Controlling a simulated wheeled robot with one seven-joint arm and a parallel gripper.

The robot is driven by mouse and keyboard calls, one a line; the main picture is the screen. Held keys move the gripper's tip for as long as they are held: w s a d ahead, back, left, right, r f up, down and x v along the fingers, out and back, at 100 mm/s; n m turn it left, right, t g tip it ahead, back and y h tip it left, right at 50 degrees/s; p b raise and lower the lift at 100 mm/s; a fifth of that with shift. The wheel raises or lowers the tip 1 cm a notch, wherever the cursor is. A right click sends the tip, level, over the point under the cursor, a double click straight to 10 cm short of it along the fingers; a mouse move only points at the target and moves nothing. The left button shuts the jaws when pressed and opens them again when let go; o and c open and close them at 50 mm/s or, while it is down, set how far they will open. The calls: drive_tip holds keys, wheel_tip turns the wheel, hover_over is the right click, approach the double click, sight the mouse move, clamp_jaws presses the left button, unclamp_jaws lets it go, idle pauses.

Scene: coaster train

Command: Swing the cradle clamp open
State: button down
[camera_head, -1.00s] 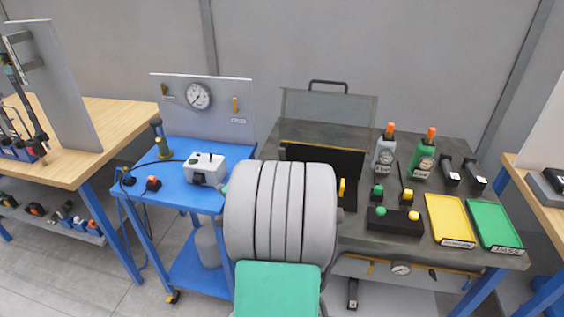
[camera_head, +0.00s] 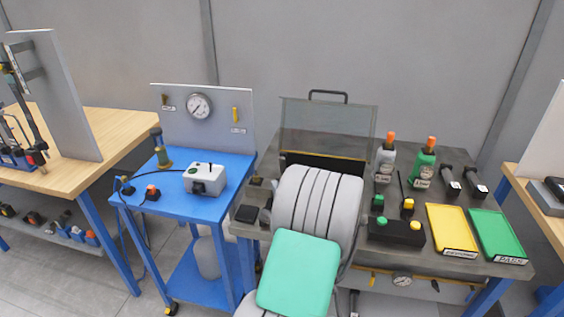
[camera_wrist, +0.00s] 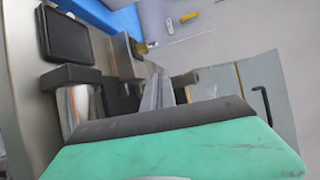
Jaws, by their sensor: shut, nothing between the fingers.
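In the wrist view, a dark bracket (camera_wrist: 75,76) stands beside a shiny curved metal piece (camera_wrist: 80,108) on the bench. It looks like the cradle clamp, but I cannot tell for certain or see whether it is open. My gripper (camera_wrist: 153,90) shows as narrow grey fingers close together, shut and empty, to the right of the bracket in that view. I cannot tell whether they touch anything. My green wrist housing covers the lower part of that view. In the head view my arm hides the gripper and much of the cradle area.
A clear guard panel (camera_head: 325,126) with a black handle stands at the bench back. A flat black pad (camera_head: 247,213) lies at the left edge. Bottles, a black button box (camera_head: 396,231), a yellow tray (camera_head: 452,229) and a green tray (camera_head: 497,237) fill the right side. A blue cart (camera_head: 170,204) adjoins left.

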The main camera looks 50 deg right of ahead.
sight(280, 164)
drive_tip(key=shift+w+d+r+p, duration=0.15)
drive_tip(key=shift+w+d+r, duration=0.2)
drive_tip(key=shift+d, duration=0.55)
drive_tip(key=shift+w+d+r+p, duration=0.2)
drive_tip(key=shift+w+d, duration=0.2)
drive_tip(key=shift+d, duration=0.45)
drive_tip(key=shift+w+d+r+p, duration=0.15)
drive_tip(key=shift+w+d+r, duration=0.2)
drive_tip(key=shift+d, duration=0.55)
drive_tip(key=shift+w, duration=0.1)
drive_tip(key=shift+w+d, duration=0.15)
drive_tip(key=shift+d, duration=0.2)
drive_tip(key=shift+w+d+r, duration=0.15)
drive_tip(key=shift+w+d, duration=0.05)
drive_tip(key=shift+d, duration=0.25)
drive_tip(key=shift+w+d+r, duration=0.15)
drive_tip(key=shift+d, duration=0.25)
idle(0.6)
drive_tip(key=shift+s+a, duration=0.1)
drive_tip(key=shift+s+a+f+b, duration=0.15)
drive_tip(key=shift+s+a+f, duration=0.1)
drive_tip(key=shift+a, duration=0.3)
drive_tip(key=shift+s+a+f+b, duration=0.15)
drive_tip(key=shift+s+a, duration=0.05)
drive_tip(key=shift+a, duration=0.35)
